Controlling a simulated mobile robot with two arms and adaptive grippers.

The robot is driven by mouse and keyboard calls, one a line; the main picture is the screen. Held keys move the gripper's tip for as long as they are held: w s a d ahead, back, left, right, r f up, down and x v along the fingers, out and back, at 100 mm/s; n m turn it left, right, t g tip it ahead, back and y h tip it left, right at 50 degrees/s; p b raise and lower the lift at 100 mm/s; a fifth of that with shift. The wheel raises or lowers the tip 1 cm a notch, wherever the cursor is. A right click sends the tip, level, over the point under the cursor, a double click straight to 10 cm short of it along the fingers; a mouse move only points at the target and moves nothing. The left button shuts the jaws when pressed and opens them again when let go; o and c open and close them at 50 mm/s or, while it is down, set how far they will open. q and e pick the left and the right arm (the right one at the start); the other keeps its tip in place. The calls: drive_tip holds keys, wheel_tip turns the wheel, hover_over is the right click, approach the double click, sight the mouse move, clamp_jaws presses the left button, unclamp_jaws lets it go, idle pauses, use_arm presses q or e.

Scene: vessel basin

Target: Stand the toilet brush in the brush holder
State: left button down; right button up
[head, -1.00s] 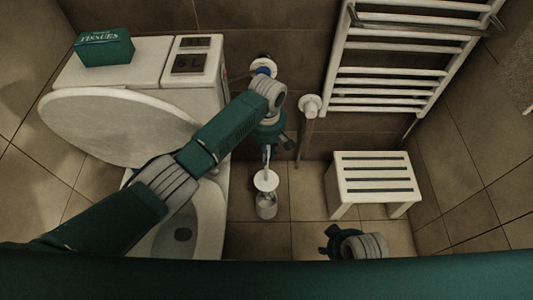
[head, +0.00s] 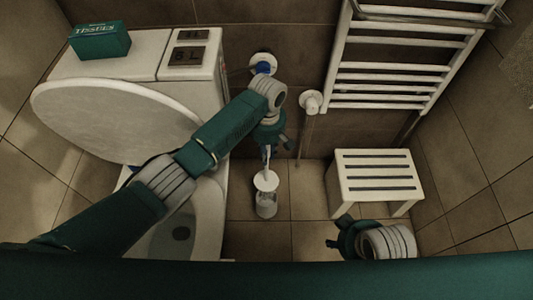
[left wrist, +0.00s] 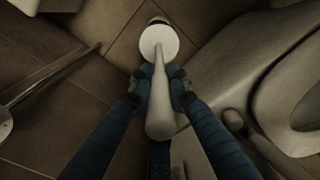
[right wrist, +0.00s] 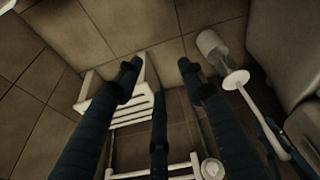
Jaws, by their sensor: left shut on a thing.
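My left gripper (head: 269,145) is shut on the handle of the toilet brush (left wrist: 161,117). The brush points down, with a round white disc (head: 266,180) below the fingers. The brush holder (head: 266,207), a pale see-through cup, stands on the floor right under the disc. In the right wrist view the disc (right wrist: 236,80) lies close to the mouth of the holder (right wrist: 211,45). The disc hides the bristles, so I cannot tell how far they are inside. My right gripper (right wrist: 160,70) is open and empty; in the head view it is low, in front of the stool.
The toilet (head: 208,218) with its raised lid (head: 110,120) stands left of the holder. A white slatted stool (head: 376,165) stands to the right. A towel radiator (head: 385,85) hangs on the back wall. A tissue box (head: 100,41) sits on the cistern. Floor between holder and stool is clear.

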sight(267, 170)
use_arm(q)
drive_tip(key=shift+f+b, duration=0.3)
wheel_tip(267, 170, down, 2)
drive_tip(key=shift+f+b, duration=0.1)
drive_tip(key=shift+b, duration=0.3)
wheel_tip(267, 170, down, 5)
drive_tip(key=shift+b, duration=1.25)
drive_tip(key=shift+f, duration=0.4)
drive_tip(key=shift+f+b, duration=0.45)
drive_tip(key=shift+b, duration=0.1)
drive_tip(key=shift+f, duration=0.25)
use_arm(e)
drive_tip(key=w+a+r+t, duration=0.2)
drive_tip(key=w+r+t, duration=0.1)
drive_tip(key=w, duration=0.3)
drive_tip(key=w+a+r+t+y, duration=0.1)
drive_tip(key=w+r+t, duration=0.2)
drive_tip(key=w, duration=0.3)
drive_tip(key=shift+a+r+y, duration=0.3)
drive_tip(key=shift+a+r, duration=0.1)
drive_tip(key=shift+r, duration=0.45)
